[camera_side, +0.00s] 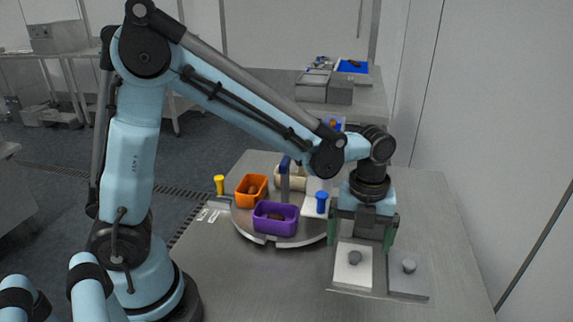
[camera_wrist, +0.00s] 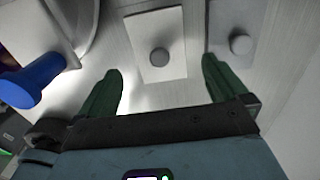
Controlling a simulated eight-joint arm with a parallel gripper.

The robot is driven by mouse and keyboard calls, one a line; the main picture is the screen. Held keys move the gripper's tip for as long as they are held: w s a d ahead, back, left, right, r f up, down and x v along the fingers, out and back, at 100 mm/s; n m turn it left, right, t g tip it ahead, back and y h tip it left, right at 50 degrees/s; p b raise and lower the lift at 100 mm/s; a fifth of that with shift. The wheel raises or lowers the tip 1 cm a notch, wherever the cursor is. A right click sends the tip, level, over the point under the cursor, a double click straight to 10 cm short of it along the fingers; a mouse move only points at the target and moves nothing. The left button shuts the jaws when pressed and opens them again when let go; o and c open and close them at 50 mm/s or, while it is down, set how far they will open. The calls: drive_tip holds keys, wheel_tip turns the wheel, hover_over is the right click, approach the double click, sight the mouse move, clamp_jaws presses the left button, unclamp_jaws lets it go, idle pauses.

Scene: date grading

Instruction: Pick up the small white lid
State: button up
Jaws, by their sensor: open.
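The small white lid (camera_side: 345,278) is a flat white plate with a dark grey knob, lying at the front right of the steel table. In the wrist view the white lid (camera_wrist: 142,32) shows ahead of my fingers, its knob roughly centred between them. My gripper (camera_side: 361,242) is open and empty, pointing down just above and behind the lid in the side view. In the wrist view my gripper (camera_wrist: 162,70) has its two green fingers spread apart. The lid's far edge is partly hidden by my gripper in the side view.
A grey plate with a pale knob (camera_side: 409,285) lies close to the lid's right.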

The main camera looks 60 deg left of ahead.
sight(356, 255)
drive_tip(key=shift+f, duration=2.65)
drive_tip(key=shift+c, duration=0.5)
drive_tip(key=c, duration=0.8)
